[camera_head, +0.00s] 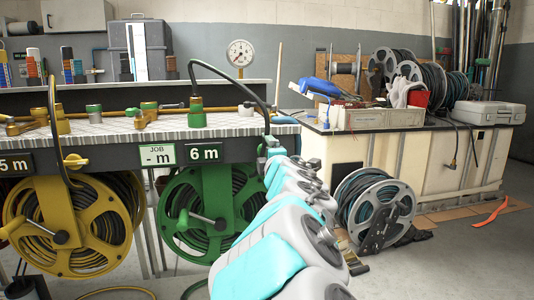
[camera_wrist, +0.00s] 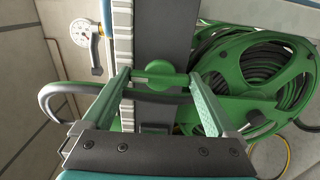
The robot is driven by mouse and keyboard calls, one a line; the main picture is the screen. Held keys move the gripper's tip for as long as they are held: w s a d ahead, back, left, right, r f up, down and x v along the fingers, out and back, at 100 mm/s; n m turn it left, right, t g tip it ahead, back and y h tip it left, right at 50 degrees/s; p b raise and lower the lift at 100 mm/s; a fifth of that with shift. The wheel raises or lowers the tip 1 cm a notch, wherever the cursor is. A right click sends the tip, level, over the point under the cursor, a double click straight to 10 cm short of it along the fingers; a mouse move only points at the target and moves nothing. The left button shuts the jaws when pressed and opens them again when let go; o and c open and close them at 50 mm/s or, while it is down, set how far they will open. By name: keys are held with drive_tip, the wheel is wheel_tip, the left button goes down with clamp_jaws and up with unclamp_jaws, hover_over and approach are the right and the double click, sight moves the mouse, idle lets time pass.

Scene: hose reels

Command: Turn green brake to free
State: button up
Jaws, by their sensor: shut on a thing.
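The green hose reel (camera_head: 207,208) hangs under the counter, right of the yellow one; it also shows in the wrist view (camera_wrist: 285,52). The green brake (camera_wrist: 158,69), a round knob with a crossbar, sits on the dark counter front beside this reel. In the wrist view my gripper (camera_wrist: 157,82) is shut on the brake, with a finger at each end of the crossbar. In the head view my gripper (camera_head: 270,147) is at the counter front, right of the 6 m sign (camera_head: 205,152), and hides the brake. I cannot tell which setting the brake is in.
A yellow reel (camera_head: 68,232) with its yellow brake knob (camera_head: 76,161) stands at left. A dark hose (camera_head: 232,76) arches over the counter near my gripper. A pressure gauge (camera_head: 240,53) is on the wall. A grey reel (camera_head: 374,212) stands on the floor right of my arm.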

drive_tip(key=shift+a, duration=0.1)
idle(0.3)
drive_tip(key=o, duration=1)
